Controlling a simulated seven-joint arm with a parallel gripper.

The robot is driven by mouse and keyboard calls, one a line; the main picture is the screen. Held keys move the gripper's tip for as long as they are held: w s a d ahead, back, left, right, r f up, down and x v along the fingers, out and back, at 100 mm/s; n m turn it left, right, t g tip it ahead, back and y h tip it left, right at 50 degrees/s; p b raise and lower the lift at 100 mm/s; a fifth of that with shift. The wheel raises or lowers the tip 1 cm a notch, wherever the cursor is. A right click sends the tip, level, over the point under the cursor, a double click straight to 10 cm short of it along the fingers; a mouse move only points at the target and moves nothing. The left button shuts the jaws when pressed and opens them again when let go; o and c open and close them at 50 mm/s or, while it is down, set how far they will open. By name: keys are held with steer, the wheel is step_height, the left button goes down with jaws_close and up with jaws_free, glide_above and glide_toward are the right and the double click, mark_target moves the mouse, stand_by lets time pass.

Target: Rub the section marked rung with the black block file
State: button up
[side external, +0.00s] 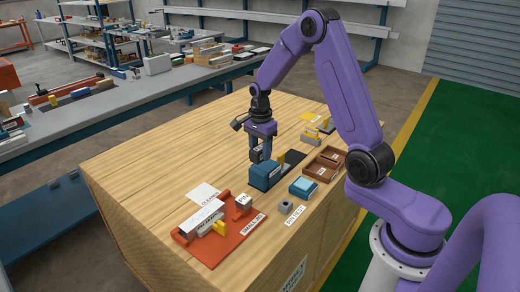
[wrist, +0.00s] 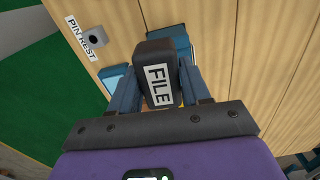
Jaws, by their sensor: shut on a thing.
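My gripper (side external: 260,154) is shut on the black block file (wrist: 160,58), which carries a white FILE label in the wrist view. The file sits between the two fingers, just over or at the blue block-shaped holder (side external: 265,178); I cannot tell whether its lower end is clear of it. The red jig (side external: 212,252) lies at the front of the bench, apart from my gripper. It holds a grey bar (side external: 201,219) with lettering, a yellow clamp (side external: 220,228) and a small grey block (side external: 243,202). I cannot read which section is marked rung.
A blue sponge-like block (side external: 302,187), a grey pin rest (side external: 286,207) and brown trays (side external: 323,167) stand right of the holder. Grey and yellow pieces (side external: 311,138) are behind. A white card (side external: 202,193) lies near the jig. The bench's left part (side external: 160,155) is clear.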

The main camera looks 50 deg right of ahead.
steer(key=w+a, duration=0.4)
steer(key=a, duration=0.9)
glide_toward(189, 225)
steer(key=shift+f, duration=2.8)
steer(key=shift+d+f, duration=0.2)
steer(key=shift+d, duration=0.05)
steer(key=shift+d+f, duration=0.25)
steer(key=shift+d, duration=0.6)
steer(key=shift+c, duration=0.5)
steer(key=shift+d+r, duration=0.1)
steer(key=shift+d, duration=4)
steer(key=shift+a, duration=5.2)
step_height(189, 225, up, 8)
steer(key=shift+r, duration=0.15)
